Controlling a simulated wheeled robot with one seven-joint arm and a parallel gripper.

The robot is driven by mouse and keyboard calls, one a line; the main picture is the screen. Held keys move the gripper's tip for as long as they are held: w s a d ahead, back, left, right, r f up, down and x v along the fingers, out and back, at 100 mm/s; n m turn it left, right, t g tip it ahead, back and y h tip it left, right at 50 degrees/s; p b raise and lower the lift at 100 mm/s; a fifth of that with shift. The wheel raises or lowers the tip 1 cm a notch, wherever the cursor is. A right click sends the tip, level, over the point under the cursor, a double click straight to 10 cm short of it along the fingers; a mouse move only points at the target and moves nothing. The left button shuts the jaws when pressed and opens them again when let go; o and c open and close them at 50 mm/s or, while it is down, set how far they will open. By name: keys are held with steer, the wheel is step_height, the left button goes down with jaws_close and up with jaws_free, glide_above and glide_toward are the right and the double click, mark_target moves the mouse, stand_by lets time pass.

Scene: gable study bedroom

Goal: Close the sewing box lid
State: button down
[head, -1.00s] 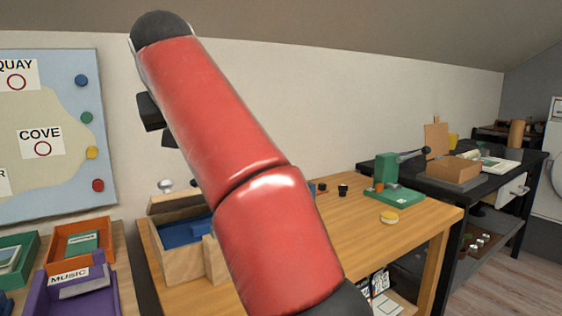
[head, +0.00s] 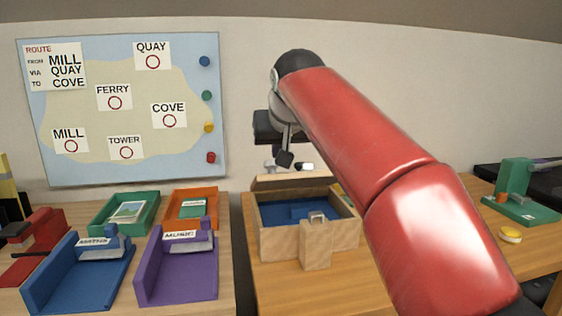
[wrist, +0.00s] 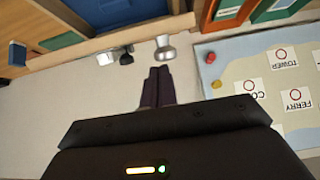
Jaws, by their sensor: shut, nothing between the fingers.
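The sewing box (head: 318,244) is a pale wooden box with a blue inside, on the wooden table. Its lid (head: 292,182) stands open along the back edge, seen nearly edge-on. My gripper (head: 285,158) is shut and empty, above and behind the lid, apart from the box. In the wrist view the dark shut fingers (wrist: 158,74) point toward a silver knob (wrist: 164,47) by the wooden edge; I cannot tell whether they touch it. The box's blue inside (wrist: 120,10) shows at the top there. My red arm covers the box's right side.
Coloured trays, including a purple one (head: 178,268) and a blue one (head: 80,275), stand on a left table, across a gap. A map board (head: 122,110) hangs on the wall. A green press (head: 515,190) and yellow disc (head: 510,235) are at the right.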

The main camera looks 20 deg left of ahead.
steer(key=shift+s+d+f+b, duration=0.2)
steer(key=shift+s+f+b, duration=0.05)
steer(key=shift+f, duration=0.4)
steer(key=shift+s+d+f+b, duration=0.15)
steer(key=shift+s+f+b, duration=0.1)
steer(key=shift+f, duration=0.35)
steer(key=s+d+f+t+y+b, duration=0.1)
steer(key=s+f+b, duration=0.3)
steer(key=f+b, duration=0.6)
steer(key=shift+d+f+t+b, duration=0.4)
steer(key=shift+d+t+b, duration=0.3)
steer(key=shift+b, duration=2.25)
steer(key=shift+s+f, duration=0.1)
steer(key=shift+f, duration=0.05)
